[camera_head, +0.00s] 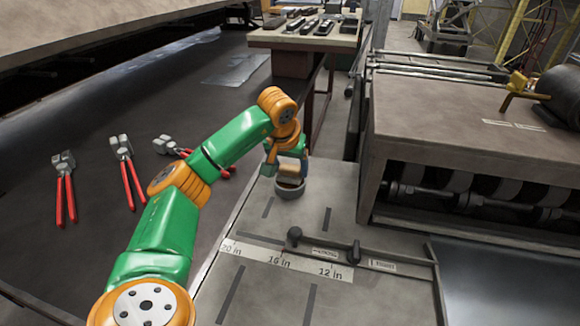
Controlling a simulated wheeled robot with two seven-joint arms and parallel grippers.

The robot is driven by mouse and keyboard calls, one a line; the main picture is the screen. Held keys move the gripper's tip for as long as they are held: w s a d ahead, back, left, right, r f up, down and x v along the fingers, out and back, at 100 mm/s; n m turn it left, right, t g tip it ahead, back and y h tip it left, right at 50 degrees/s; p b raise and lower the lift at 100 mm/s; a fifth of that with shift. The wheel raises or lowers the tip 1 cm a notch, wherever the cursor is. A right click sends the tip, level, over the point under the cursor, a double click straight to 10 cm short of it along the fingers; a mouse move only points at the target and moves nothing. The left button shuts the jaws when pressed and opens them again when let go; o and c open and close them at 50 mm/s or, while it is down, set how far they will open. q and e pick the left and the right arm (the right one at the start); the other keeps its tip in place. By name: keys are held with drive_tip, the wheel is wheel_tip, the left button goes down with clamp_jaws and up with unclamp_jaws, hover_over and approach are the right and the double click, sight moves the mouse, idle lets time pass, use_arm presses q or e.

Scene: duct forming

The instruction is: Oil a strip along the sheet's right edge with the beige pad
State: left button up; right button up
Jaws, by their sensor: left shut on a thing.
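My left gripper (288,165) points down over the grey worktable. It is shut on the beige pad (291,177). The pad is directly above or just inside the mouth of a small round grey dish (292,194); whether it touches the dish's contents, I cannot tell. A thin, shiny grey sheet (236,69) lies flat on the dark bench at the back, well away from the gripper. Another smooth grey surface (500,285) shows at the lower right; I cannot tell which is the task's sheet. My right gripper is not in view.
Three red-handled tools (66,190) lie on the dark bench (90,250) at left. A ruler strip (285,261) and a dark bar with knobs (325,246) lie on the grey worktable (335,185). A large roller machine (470,130) stands at right.

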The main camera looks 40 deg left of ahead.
sight(289, 167)
use_arm(q)
drive_tip(key=shift+f, duration=0.4)
drive_tip(key=shift+f, duration=0.1)
idle(1.5)
drive_tip(key=shift+s, duration=0.1)
wheel_tip(289, 167, up, 7)
drive_tip(key=p, duration=0.8)
drive_tip(key=shift+r, duration=0.2)
drive_tip(key=shift+f, duration=0.15)
